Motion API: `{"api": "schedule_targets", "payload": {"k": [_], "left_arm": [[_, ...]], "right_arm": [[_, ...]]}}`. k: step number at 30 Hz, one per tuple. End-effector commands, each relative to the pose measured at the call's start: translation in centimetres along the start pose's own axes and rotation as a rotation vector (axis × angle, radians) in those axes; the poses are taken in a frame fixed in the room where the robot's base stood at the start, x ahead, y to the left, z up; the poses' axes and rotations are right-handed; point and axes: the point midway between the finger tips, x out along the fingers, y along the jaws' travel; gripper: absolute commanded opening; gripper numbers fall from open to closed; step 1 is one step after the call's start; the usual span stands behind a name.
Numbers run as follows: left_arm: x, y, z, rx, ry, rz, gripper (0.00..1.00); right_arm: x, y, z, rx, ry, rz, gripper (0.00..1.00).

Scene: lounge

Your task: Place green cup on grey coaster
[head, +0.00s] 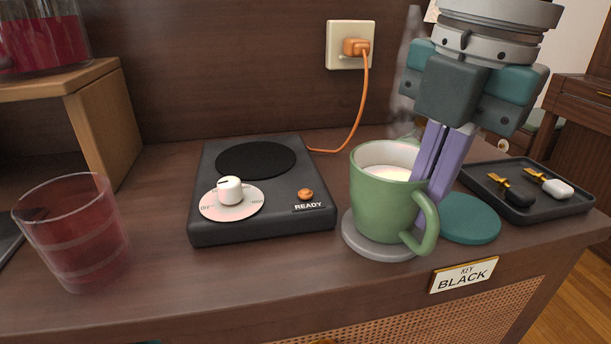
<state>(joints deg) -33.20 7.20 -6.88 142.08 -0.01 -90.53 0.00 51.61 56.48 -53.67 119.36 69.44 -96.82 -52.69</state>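The green cup (379,211) stands upright, with a pale liquid inside and its handle toward the front right. It is on the grey coaster (353,240), whose rim shows around the cup's base. My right gripper (424,198) points down at the cup's right side, its two purple fingers close together beside the rim and handle. The lower finger ends are partly hidden by the handle, so I cannot tell whether they grip it. My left gripper is not in view.
A teal coaster (473,220) lies just right of the cup. Behind it is a dark tray (568,208) with small keyed items. A hot plate (262,228) stands left of the cup, and a red glass (78,235) at far left. A KEY BLACK label (464,275) is on the front edge.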

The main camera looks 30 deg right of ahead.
Motion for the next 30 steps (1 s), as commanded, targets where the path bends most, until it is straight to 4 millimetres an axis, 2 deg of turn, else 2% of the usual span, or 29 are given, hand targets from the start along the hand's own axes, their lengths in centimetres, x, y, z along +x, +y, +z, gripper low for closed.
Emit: {"api": "schedule_targets", "payload": {"k": [11, 20, 27, 30], "left_arm": [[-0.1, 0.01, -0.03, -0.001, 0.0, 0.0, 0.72], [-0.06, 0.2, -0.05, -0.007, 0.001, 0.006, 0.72], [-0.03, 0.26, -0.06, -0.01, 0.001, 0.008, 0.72], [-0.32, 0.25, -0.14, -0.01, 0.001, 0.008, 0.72]], "right_arm": [[0.15, 0.02, 0.03, 0.001, 0.0, 0.002, 0.0], [0.24, -0.01, 0.03, 0.0, -0.001, 0.001, 0.32], [0.18, 0.01, 0.03, 0.0, -0.001, 0.002, 0.32], [-0.7, 0.08, 0.04, 0.0, -0.001, 0.003, 0.32]]}}
